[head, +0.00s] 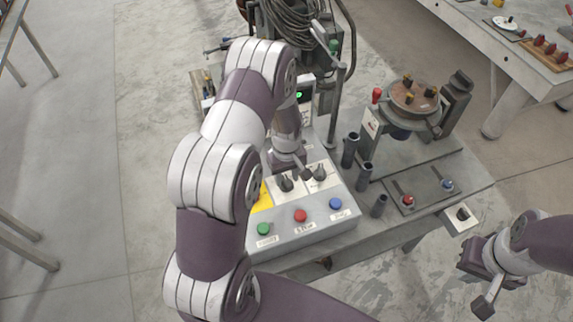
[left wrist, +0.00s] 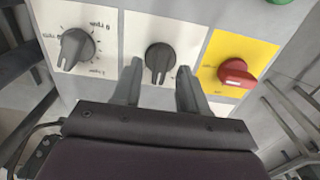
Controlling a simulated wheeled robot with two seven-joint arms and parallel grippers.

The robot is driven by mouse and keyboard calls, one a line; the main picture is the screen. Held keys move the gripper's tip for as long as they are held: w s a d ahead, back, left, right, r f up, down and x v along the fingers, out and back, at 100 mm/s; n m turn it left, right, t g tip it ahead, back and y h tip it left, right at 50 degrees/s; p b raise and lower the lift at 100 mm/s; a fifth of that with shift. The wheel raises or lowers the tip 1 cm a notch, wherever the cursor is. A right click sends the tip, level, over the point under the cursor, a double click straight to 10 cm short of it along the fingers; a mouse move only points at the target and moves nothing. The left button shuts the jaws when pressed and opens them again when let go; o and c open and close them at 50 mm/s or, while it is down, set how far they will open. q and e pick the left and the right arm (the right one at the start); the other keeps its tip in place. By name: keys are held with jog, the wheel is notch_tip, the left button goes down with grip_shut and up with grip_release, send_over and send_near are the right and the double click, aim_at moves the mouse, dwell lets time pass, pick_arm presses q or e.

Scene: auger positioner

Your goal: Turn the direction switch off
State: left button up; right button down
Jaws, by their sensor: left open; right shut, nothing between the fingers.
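The control box (head: 303,240) on the table carries a black knob switch (head: 286,184) on a white plate, which I take as the direction switch; its label is not readable. In the left wrist view this black knob (left wrist: 158,60) sits between a dial knob (left wrist: 75,48) and a red knob on a yellow plate (left wrist: 235,72). Its ridge points down the picture, toward my gripper. My left gripper (head: 292,172) is open, its fingertips (left wrist: 158,78) just short of the knob, one on each side. My right gripper (head: 486,296) is shut and empty, off the table's right side.
Green (head: 263,228), red (head: 300,215) and blue (head: 335,203) buttons line the box's front. A second black knob (head: 319,173) is beside the switch. Upright dark tubes (head: 350,150) and a round fixture (head: 413,98) stand to the right. A post (head: 338,105) rises behind.

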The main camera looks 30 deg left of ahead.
aim_at(286, 181)
pick_arm(q)
notch_tip(286, 181, up, 12)
jog(key=b, duration=0.2)
jog(key=shift+f, duration=0.2)
jog(key=s+d+r+m, duration=0.2)
jog(key=s+d+m, duration=0.2)
jog(key=s+m, duration=0.1)
jog(key=s+d+r+m+t, duration=0.1)
jog(key=s+d+m, duration=0.3)
jog(key=s, duration=0.4)
jog(key=shift+r+m, duration=0.45)
jog(key=shift+m, duration=0.05)
jog(key=shift+s+d, duration=0.15)
jog(key=shift+s, duration=0.1)
